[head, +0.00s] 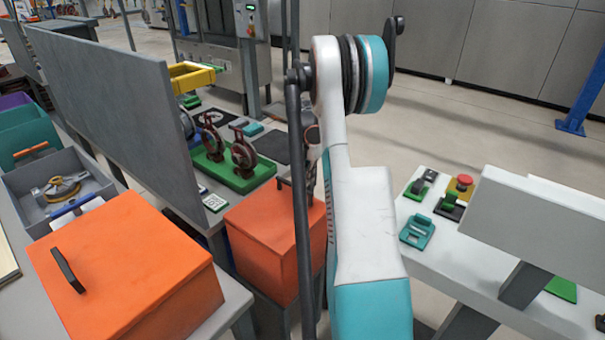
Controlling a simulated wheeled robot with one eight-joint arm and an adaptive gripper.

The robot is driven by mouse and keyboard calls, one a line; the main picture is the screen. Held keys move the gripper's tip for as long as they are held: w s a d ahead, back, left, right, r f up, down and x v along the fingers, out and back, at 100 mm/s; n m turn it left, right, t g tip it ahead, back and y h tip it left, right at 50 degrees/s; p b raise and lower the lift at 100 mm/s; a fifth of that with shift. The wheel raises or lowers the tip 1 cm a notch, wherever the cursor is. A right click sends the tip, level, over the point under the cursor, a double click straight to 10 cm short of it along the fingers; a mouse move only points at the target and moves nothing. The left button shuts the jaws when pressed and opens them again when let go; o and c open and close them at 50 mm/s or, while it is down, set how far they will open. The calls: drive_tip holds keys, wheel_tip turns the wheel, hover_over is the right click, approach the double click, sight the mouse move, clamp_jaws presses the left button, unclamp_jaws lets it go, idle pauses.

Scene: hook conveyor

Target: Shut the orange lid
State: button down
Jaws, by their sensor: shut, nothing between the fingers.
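Two orange boxes are in the head view. The large one (125,270) stands at the lower left; its orange lid (120,240) lies flat on top and looks shut, with a dark handle (68,270). The second orange box (262,250) stands lower, in the middle; its lid (255,209) also looks flat, with a dark handle near its back. My arm and a dark upright pole hide its right side, so I cannot tell whether that lid is fully shut. My arm rises through the middle, and I cannot make out my gripper.
A grey panel (115,110) stands behind the left bench. A grey tray (35,205) holds loose items. A green tray (240,175) with dark round parts lies behind the middle box. A white table (440,240) at right carries a red button (464,180). Floor is open at upper right.

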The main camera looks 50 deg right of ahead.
drive_tip(key=shift+d+f+b, duration=0.2)
drive_tip(key=shift+f+b, duration=0.05)
drive_tip(key=shift+f, duration=0.6)
drive_tip(key=shift+d+f+b, duration=0.25)
drive_tip(key=shift+f+b, duration=0.05)
drive_tip(key=shift+f, duration=0.5)
drive_tip(key=shift+d+f+b, duration=0.2)
drive_tip(key=shift+f+b, duration=0.05)
drive_tip(key=shift+f, duration=0.6)
